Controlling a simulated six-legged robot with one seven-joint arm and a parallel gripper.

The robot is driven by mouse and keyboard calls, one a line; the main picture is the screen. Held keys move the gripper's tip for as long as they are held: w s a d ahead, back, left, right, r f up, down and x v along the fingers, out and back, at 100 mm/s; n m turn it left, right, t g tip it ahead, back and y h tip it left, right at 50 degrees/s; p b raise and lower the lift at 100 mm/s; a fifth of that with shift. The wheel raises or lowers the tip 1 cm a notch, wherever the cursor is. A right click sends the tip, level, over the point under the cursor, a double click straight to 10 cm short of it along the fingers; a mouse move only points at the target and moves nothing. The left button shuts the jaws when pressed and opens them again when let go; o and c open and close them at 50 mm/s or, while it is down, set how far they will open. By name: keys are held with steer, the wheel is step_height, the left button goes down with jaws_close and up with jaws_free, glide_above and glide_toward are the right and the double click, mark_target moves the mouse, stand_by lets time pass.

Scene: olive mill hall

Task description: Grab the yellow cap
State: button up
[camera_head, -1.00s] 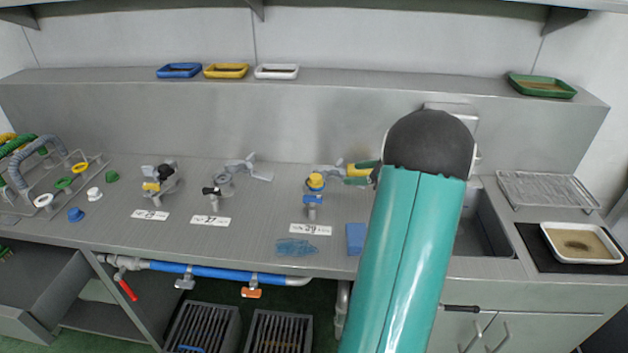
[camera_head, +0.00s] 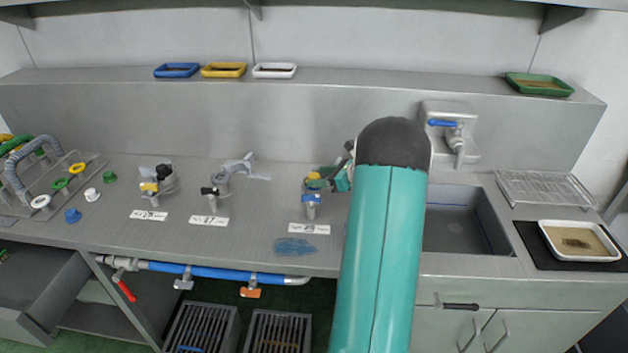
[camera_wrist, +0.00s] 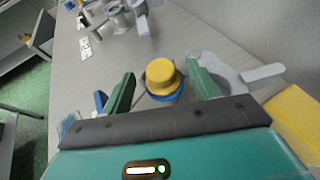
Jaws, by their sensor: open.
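The yellow cap (camera_wrist: 162,75) sits on top of a blue-rimmed fitting at the station labelled 29. In the wrist view it lies between the two green fingers of my gripper (camera_wrist: 161,90), which are open with a gap on both sides of the cap. In the head view the cap (camera_head: 314,178) is partly covered by my gripper (camera_head: 330,180), which is at its right side. The grey fitting (camera_head: 311,206) below the cap stands upright on the counter.
A grey clamp handle (camera_wrist: 240,77) is close beside the right finger. A yellow sponge-like block (camera_wrist: 297,115) lies at the right in the wrist view. Other fittings (camera_head: 215,192) stand further left. A sink (camera_head: 460,222) is at the right. The counter's front (camera_head: 250,235) is mostly clear.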

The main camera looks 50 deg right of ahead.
steer(key=shift+w+a+f, duration=0.1)
steer(key=shift+w+f, duration=0.1)
steer(key=shift+w, duration=0.25)
steer(key=c, duration=1.1)
steer(key=shift+o, duration=0.2)
steer(key=shift+r, duration=0.1)
